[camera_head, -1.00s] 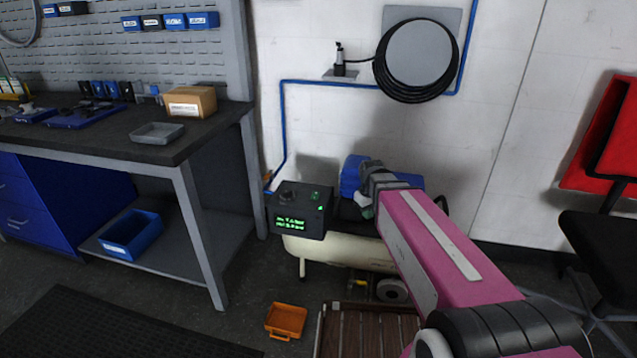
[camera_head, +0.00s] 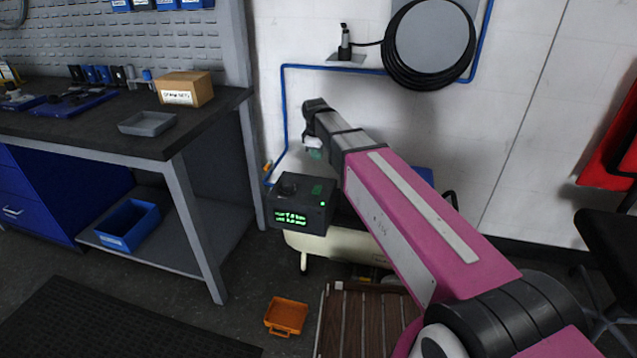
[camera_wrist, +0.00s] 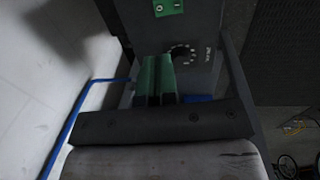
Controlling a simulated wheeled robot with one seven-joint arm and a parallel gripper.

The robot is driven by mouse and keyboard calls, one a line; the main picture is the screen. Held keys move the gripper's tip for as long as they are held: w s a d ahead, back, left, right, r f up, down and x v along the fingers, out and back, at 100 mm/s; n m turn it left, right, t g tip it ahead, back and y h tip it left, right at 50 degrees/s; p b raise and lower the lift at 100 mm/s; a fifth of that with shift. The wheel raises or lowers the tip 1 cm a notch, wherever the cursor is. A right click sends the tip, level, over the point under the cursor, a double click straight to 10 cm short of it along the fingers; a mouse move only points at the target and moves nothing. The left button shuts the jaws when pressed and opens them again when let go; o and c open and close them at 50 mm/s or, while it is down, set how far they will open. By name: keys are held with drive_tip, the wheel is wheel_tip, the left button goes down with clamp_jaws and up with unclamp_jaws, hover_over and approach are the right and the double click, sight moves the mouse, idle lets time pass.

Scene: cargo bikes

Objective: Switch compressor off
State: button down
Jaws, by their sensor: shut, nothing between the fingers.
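The compressor's cream tank (camera_head: 325,246) stands by the wall, partly hidden behind my arm. Its dark control box (camera_head: 300,208) has a lit green display (camera_head: 290,218), a black knob (camera_head: 287,188) and a small green switch (camera_head: 317,189) on top. In the wrist view the green rocker switch (camera_wrist: 168,7), marked with O and I, is at the top edge, and the round dial knob (camera_wrist: 181,54) is below it. My gripper (camera_head: 314,154) is above the box. In the wrist view its green fingers (camera_wrist: 156,62) are shut and empty, left of the knob and below the switch.
A workbench (camera_head: 165,147) stands left of the compressor. An orange bin (camera_head: 286,317) and a slatted wooden crate (camera_head: 345,320) are on the floor in front. A hose reel (camera_head: 432,45) and blue pipe (camera_head: 284,110) are on the wall. A black chair (camera_head: 610,235) is at right.

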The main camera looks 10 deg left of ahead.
sight(317, 189)
drive_tip(key=shift+f, duration=0.1)
drive_tip(key=f, duration=0.4)
drive_tip(key=w+f, duration=0.1)
drive_tip(key=f, duration=0.8)
drive_tip(key=shift+w+d+f, duration=0.1)
drive_tip(key=shift+w+f, duration=0.25)
drive_tip(key=shift+f, duration=0.05)
drive_tip(key=shift+f, duration=0.15)
drive_tip(key=shift+s, duration=0.15)
drive_tip(key=shift+s+r, duration=0.25)
drive_tip(key=shift+s, duration=0.35)
